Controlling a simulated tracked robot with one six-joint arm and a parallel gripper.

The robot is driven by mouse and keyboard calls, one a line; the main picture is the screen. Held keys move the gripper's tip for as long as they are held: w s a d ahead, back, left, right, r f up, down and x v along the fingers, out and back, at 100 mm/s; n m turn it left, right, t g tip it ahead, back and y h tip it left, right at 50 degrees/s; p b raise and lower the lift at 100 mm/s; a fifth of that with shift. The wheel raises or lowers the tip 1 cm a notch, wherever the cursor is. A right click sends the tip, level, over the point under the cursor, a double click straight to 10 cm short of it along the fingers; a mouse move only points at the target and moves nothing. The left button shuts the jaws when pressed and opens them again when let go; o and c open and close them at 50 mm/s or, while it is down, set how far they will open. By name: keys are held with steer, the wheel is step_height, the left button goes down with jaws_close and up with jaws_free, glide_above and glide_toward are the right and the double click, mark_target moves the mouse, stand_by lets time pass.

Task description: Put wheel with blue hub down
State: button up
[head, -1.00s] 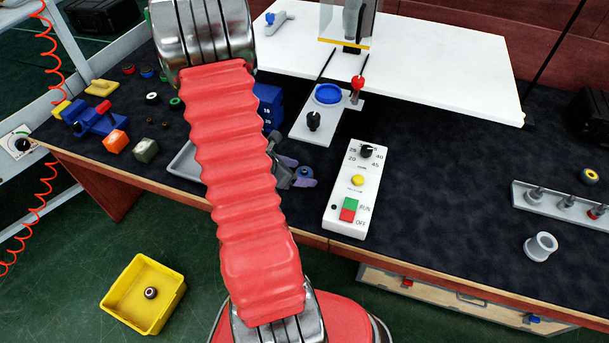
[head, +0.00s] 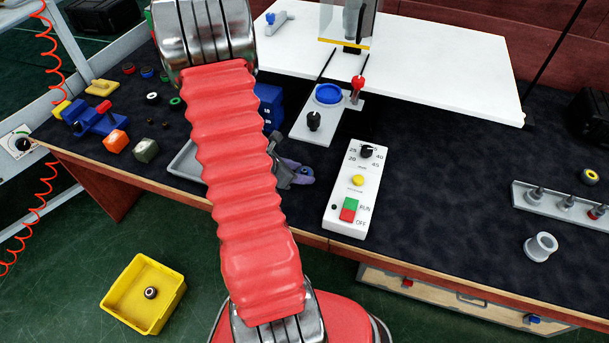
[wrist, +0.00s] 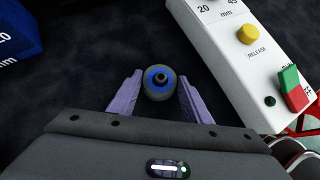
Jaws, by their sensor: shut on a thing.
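The wheel with blue hub (wrist: 158,82) shows in the wrist view between the two purple fingers of my gripper (wrist: 160,92). It has a dark grey tyre, a blue hub and a dark centre. The fingers lie on its left and right sides, and my gripper is shut on it. In the head view my gripper (head: 297,174) is mostly hidden behind my red arm, just left of the control box, over the dark bench top. I cannot make out the wheel there. Whether the wheel touches the bench surface is unclear.
The white control box (head: 345,215) with red, green and yellow buttons stands close on the right. A blue block (head: 268,98) and a grey tray (head: 185,160) are to the left. Dark bench surface (head: 440,190) is free right of the box. A yellow bin (head: 118,302) sits on the floor.

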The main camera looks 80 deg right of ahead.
steer(key=c, duration=0.5)
steer(key=shift+r, duration=0.1)
steer(key=shift+c, duration=0.2)
steer(key=shift+r, duration=1.7)
steer(key=w+a, duration=0.3)
steer(key=a, duration=0.1)
steer(key=w+a, duration=0.4)
steer(key=a, duration=0.1)
steer(key=w+a, duration=0.4)
steer(key=a, duration=0.1)
steer(key=shift+w, duration=0.15)
